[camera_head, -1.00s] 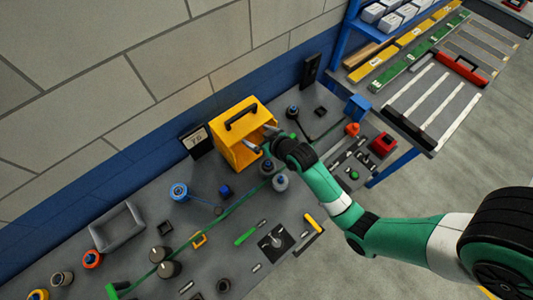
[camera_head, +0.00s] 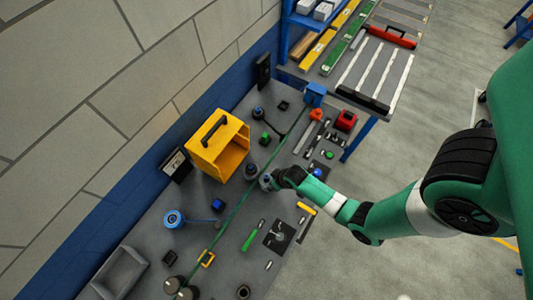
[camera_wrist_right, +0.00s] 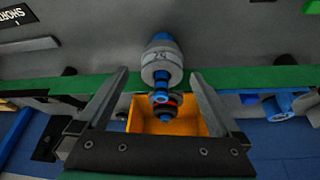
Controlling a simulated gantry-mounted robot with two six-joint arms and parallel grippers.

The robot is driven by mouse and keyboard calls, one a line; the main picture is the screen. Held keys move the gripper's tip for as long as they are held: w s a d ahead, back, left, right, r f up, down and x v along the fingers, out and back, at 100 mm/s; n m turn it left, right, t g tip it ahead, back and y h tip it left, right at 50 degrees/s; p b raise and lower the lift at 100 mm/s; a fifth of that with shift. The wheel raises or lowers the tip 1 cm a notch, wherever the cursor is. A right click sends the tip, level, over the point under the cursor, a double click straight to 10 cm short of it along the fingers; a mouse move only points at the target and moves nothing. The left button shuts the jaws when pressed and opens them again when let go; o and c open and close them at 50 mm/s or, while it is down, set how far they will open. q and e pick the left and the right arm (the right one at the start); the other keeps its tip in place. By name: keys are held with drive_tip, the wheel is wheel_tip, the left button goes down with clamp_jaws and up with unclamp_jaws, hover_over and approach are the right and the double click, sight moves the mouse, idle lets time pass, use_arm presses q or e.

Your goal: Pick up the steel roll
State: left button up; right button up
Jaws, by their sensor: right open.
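A steel-grey rounded piece with printed markings (camera_wrist_right: 161,62) and a blue-and-dark stem is the likeliest steel roll. In the right wrist view it lies between the fingertips of my right gripper (camera_wrist_right: 159,71), which is open, with no visible grip on it. In the head view the grey piece (camera_head: 266,182) stands on the bench, partly hidden by my right gripper (camera_head: 272,179). A similar dark piece with a blue part (camera_head: 251,170) stands just left of it. My left gripper is not in view.
A yellow open-front box (camera_head: 215,146) stands behind, towards the wall. A green strip (camera_head: 237,206) runs along the bench beside the grey piece. A blue spool (camera_head: 174,218), a grey tray (camera_head: 119,272) and small tools lie around. A red block (camera_head: 346,120) is at the right.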

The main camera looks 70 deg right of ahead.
sight(267, 180)
drive_tip(key=b+x, duration=0.4)
drive_tip(key=x, duration=0.1)
drive_tip(key=shift+w+r, duration=0.1)
drive_tip(key=shift+w, duration=0.3)
drive_tip(key=shift+c, duration=0.3)
drive_tip(key=shift+r, duration=0.1)
drive_tip(key=c, duration=1.5)
wheel_tip(267, 180, up, 12)
drive_tip(key=p, duration=1.1)
drive_tip(key=shift+s+a+r+p, duration=0.1)
drive_tip(key=shift+r+p, duration=0.15)
drive_tip(key=shift+p, duration=0.3)
drive_tip(key=shift+s+a+f+b, duration=0.1)
drive_tip(key=shift+s+a+b, duration=0.3)
drive_tip(key=shift+s+a, duration=1.6)
drive_tip(key=shift+s+a+f+b, duration=0.1)
drive_tip(key=shift+s+a+b, duration=0.45)
drive_tip(key=shift+s, duration=2.7)
drive_tip(key=shift+s+a+f+b, duration=0.1)
drive_tip(key=shift+s+a+b, duration=0.2)
drive_tip(key=shift+s+a, duration=1.75)
